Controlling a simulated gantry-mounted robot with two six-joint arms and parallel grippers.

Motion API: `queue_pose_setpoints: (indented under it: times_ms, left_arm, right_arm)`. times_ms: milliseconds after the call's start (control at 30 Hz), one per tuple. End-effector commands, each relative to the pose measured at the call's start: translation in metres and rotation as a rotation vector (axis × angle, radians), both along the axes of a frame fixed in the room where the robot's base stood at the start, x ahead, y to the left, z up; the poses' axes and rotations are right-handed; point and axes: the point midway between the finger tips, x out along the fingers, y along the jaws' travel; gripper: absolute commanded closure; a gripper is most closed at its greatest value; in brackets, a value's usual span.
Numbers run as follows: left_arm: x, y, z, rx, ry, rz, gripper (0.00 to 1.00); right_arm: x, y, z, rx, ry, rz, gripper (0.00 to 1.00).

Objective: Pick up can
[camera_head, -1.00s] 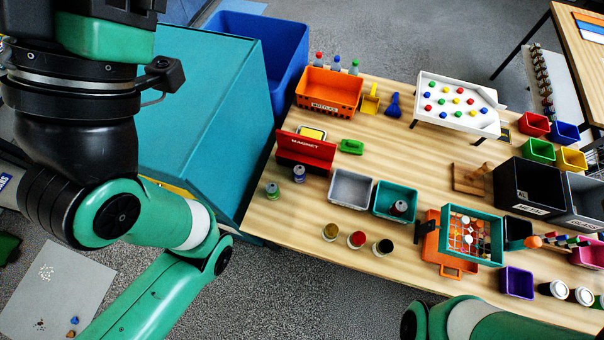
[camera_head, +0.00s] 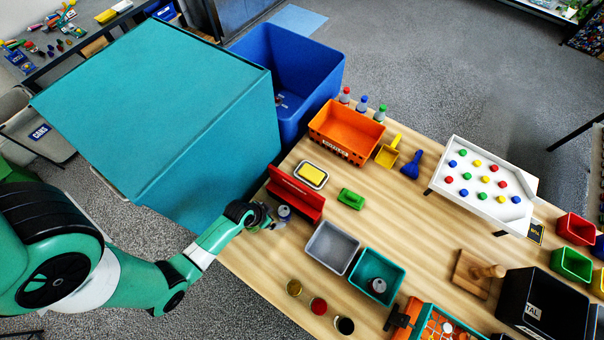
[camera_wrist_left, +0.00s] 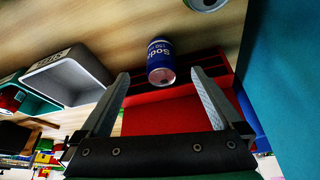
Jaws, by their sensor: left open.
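A blue soda can (camera_head: 284,213) stands on the table's left edge beside the red magnet box (camera_head: 296,193). In the left wrist view the blue can (camera_wrist_left: 161,62) shows its label, between the lines of the two fingers and around their tips; I cannot tell whether they touch it. My left gripper (camera_head: 274,223) is open at the table edge, right by the can. Its two grey fingers (camera_wrist_left: 160,76) are spread apart in the wrist view. Part of a second can (camera_wrist_left: 205,3) shows at the top of the wrist view. My right gripper is out of view.
The teal box (camera_head: 160,110) stands close to my left arm, beside a blue bin (camera_head: 290,70). A grey bin (camera_head: 332,247) and a teal bin (camera_head: 376,278) lie right of the can. Three small jars, one being the red-topped jar (camera_head: 318,306), stand along the front edge.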

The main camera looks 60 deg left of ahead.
Motion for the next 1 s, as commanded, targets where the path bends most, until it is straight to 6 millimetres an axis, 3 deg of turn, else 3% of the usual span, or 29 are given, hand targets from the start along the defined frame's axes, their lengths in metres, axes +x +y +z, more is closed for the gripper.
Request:
queue_pose_setpoints:
  times_ms: [167, 400, 633, 833, 1000]
  left_arm:
    - [0.005, 0.002, -0.013, 0.001, -0.003, -0.001, 0.01]
    - [0.022, 0.007, -0.056, 0.003, -0.004, -0.002, 0.01]
    - [0.028, 0.008, -0.060, 0.004, -0.005, -0.001, 0.01]
    - [0.044, 0.013, -0.092, 0.003, -0.005, -0.001, 0.01]
    - [0.051, 0.015, -0.105, 0.003, -0.004, -0.001, 0.01]
  right_arm:
    - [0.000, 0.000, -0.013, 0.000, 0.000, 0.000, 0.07]
    - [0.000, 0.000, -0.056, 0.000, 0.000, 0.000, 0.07]
    - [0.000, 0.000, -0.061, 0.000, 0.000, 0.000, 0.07]
    - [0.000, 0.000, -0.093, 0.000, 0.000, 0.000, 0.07]
    - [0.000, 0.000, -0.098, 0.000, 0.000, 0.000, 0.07]
